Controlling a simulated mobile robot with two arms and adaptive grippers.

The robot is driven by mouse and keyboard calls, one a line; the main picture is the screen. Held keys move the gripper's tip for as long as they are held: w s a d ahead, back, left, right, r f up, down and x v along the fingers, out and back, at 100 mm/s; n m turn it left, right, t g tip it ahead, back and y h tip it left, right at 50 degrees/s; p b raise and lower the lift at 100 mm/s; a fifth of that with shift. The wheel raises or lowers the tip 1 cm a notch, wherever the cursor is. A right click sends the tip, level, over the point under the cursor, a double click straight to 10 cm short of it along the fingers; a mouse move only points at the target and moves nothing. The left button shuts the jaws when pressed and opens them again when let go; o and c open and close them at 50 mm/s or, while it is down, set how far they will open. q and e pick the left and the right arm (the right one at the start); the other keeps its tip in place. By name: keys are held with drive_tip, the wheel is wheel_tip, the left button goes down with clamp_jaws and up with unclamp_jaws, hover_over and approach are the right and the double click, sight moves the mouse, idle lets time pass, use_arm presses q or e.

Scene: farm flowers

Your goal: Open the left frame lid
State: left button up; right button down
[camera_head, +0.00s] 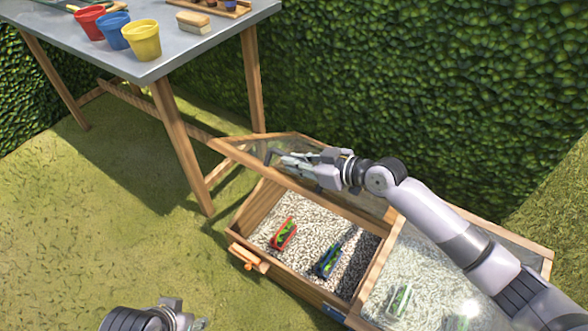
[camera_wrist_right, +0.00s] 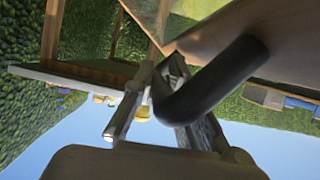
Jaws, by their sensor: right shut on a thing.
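The left frame lid (camera_head: 235,150), glass in a wooden border, stands raised and tilted back over the left compartment of the wooden cold frame (camera_head: 240,252). My right gripper (camera_head: 278,158) is at the lid's upper part, shut on its dark handle. In the right wrist view the curved black handle (camera_wrist_right: 215,80) passes by the fingers (camera_wrist_right: 160,95), and the lid panel (camera_wrist_right: 230,30) is behind it. The left compartment is uncovered. The right frame lid (camera_head: 430,255) lies closed. My left gripper (camera_head: 175,310) is low at the bottom left, away from the frame; its fingers are unclear.
A white planter (camera_head: 400,299) is under the right lid. A table (camera_head: 165,55) with pots stands at the upper left. A hedge (camera_head: 430,80) rises behind.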

drive_tip(key=shift+w+d+r, duration=0.4)
drive_tip(key=shift+w+r, duration=0.1)
drive_tip(key=shift+r, duration=0.2)
drive_tip(key=shift+w+d+r, duration=0.35)
drive_tip(key=shift+w+r, duration=0.15)
drive_tip(key=shift+r, duration=0.15)
drive_tip(key=c, duration=1.9)
unclamp_jaws()
drive_tip(key=v, duration=1.2)
